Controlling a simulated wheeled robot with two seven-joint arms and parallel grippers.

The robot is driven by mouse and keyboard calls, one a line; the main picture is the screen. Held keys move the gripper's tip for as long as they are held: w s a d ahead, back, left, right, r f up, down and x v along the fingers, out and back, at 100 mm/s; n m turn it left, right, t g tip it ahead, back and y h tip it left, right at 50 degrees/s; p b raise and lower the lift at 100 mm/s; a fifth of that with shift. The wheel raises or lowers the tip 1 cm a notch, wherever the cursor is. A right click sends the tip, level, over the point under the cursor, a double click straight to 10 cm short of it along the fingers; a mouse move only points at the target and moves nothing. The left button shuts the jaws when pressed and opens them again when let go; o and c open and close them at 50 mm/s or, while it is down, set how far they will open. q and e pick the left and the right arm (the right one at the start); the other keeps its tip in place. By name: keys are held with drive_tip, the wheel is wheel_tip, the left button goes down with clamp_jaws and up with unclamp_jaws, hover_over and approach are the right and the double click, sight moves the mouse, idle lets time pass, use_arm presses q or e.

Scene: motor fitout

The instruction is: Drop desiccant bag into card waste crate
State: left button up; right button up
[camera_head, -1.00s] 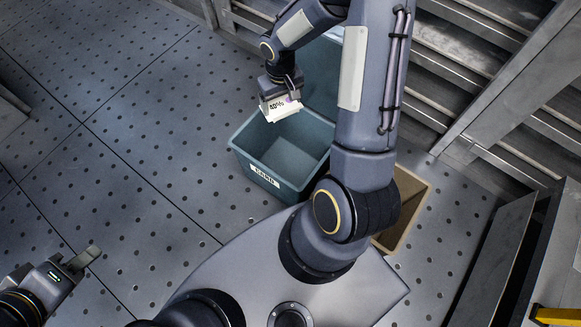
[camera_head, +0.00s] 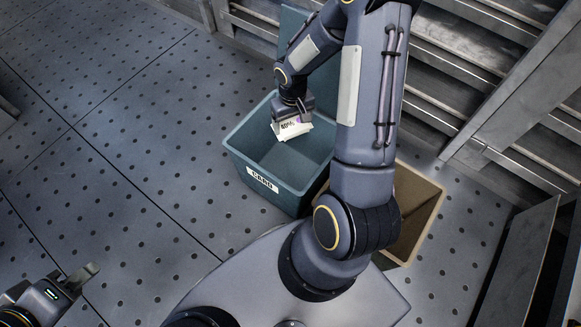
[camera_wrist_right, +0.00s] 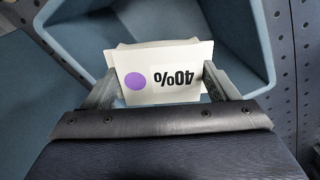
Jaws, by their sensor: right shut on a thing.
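The desiccant bag (camera_head: 291,128) is a small white packet with a "40%" print and a purple dot. In the right wrist view the bag (camera_wrist_right: 160,62) sits between the two fingers of my right gripper (camera_wrist_right: 160,88), which is shut on it. The teal card waste crate (camera_head: 238,150), labelled CARD, stands on the floor; its inside also shows in the right wrist view (camera_wrist_right: 243,30). The bag is held over the crate's opening. My left gripper (camera_head: 88,274) is at the lower left, far from the crate, and appears partly cut off; its finger gap is unclear.
A tan bin (camera_head: 425,215) stands to the right of the crate, partly behind my right arm. Metal steps or shelving (camera_head: 470,60) stand at the back right. The perforated floor (camera_head: 110,130) at the left is clear.

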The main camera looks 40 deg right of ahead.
drive_tip(key=shift+f, duration=0.3)
drive_tip(key=o, duration=1)
wheel_tip(320, 180, up, 7)
drive_tip(key=p, duration=0.3)
drive_tip(key=shift+r, duration=0.45)
